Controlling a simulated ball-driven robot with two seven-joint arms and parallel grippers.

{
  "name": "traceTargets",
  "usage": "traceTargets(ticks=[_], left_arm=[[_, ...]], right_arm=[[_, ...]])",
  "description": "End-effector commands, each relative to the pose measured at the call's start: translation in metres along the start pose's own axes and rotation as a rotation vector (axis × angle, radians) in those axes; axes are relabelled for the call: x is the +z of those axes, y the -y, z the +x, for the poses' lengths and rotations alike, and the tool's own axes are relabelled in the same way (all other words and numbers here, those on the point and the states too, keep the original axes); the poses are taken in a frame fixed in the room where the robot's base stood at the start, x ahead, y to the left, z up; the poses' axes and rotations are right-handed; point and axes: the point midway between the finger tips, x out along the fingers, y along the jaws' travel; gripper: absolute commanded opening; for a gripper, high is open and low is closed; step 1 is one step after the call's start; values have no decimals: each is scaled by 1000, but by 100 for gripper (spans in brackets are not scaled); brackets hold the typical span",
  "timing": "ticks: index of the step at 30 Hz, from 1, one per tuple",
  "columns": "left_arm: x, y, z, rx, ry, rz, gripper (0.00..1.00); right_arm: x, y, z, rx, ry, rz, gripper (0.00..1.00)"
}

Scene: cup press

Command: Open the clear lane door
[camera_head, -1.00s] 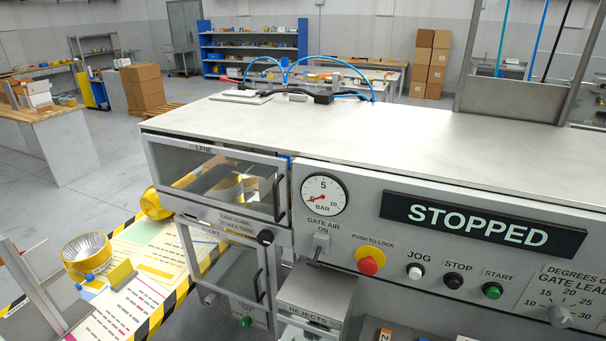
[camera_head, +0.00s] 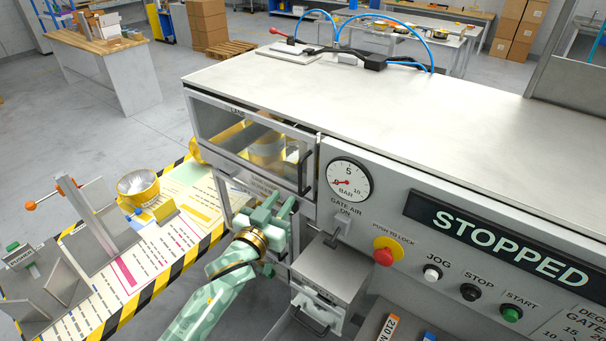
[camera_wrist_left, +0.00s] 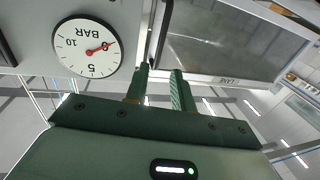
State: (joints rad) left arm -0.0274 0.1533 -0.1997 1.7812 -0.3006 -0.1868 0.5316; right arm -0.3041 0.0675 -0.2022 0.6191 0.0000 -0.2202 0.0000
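The clear lane door (camera_head: 235,133) is a framed see-through panel on the upper left of the machine front. It looks shut, with yellow and metallic shapes visible behind it. Its dark upright handle (camera_head: 305,172) is at the right edge. My left gripper (camera_head: 279,200) is in front of the machine, lower left of the handle, fingers pointing up. In the left wrist view, the fingers (camera_wrist_left: 159,72) stand apart with nothing clearly between them. A dark bar, apparently the handle, shows just beyond their tips. The guard label and black knob below the door are largely hidden. My right gripper is out of view.
The pressure gauge (camera_head: 349,185), gate air switch (camera_head: 341,221) and red push button (camera_head: 384,256) sit right of the door. The rejects bin (camera_head: 329,277) juts out below.

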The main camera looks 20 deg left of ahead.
Motion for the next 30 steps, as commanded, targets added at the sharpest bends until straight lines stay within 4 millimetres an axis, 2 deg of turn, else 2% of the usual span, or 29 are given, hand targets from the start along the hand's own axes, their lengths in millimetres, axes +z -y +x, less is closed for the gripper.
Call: traceTargets(ticks=[1, 6, 12, 18, 25, 26, 28, 30], left_arm=[[-1, 0, 15, 0, -3, 0, 25], [-1, 0, 57, 0, -2, 1, 25], [1, 0, 92, 0, 0, 1, 25], [1, -1, 105, 1, 1, 0, 25], [0, 0, 106, 1, 1, 0, 25], [0, 0, 106, 1, 1, 0, 22], [0, 0, 106, 0, 1, 0, 3], [1, 0, 106, 0, 1, 0, 0]], right_arm=[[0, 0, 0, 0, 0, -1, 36], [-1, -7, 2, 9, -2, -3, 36], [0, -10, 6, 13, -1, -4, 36], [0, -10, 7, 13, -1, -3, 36], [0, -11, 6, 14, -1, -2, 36], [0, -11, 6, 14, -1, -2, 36], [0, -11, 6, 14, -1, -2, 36], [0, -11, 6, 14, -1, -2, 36]])
